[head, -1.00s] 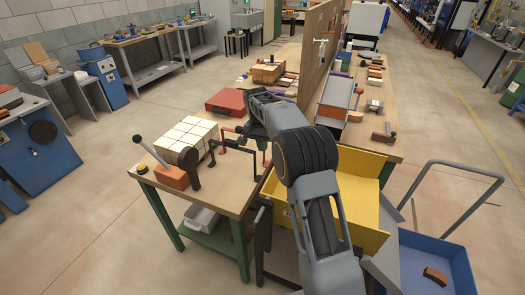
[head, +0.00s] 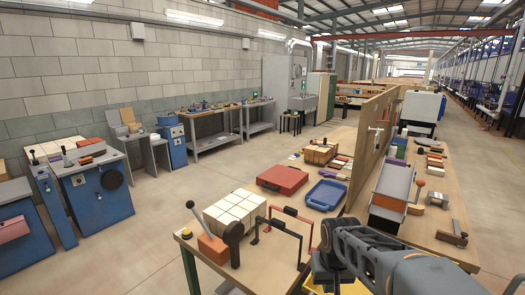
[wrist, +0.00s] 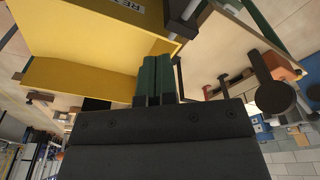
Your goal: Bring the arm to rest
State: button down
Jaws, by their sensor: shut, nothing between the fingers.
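My arm (head: 385,262) shows at the bottom right of the head view, folded low beside the workbench. My gripper itself cannot be made out there. In the wrist view my gripper (wrist: 158,78) shows two dark green fingers pressed together, with nothing between them. A yellow bin (wrist: 95,30) with dark lettering lies close by the fingers in that view, at the upper left. I cannot tell whether they touch it.
The workbench (head: 255,268) holds a block of pale bricks (head: 235,212), an orange brick (head: 212,248) by a lever, a red case (head: 283,179) and a blue tray (head: 327,194). An upright wooden board (head: 375,135) divides the benches.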

jog(key=s+r+t, duration=0.2)
jog(key=s+r, duration=0.1)
jog(key=s, duration=0.6)
jog(key=shift+s+d+r+t, duration=0.15)
jog(key=shift+s+r+t, duration=0.15)
jog(key=shift+r+t, duration=0.1)
jog(key=shift+d, duration=0.1)
dwell(1.6)
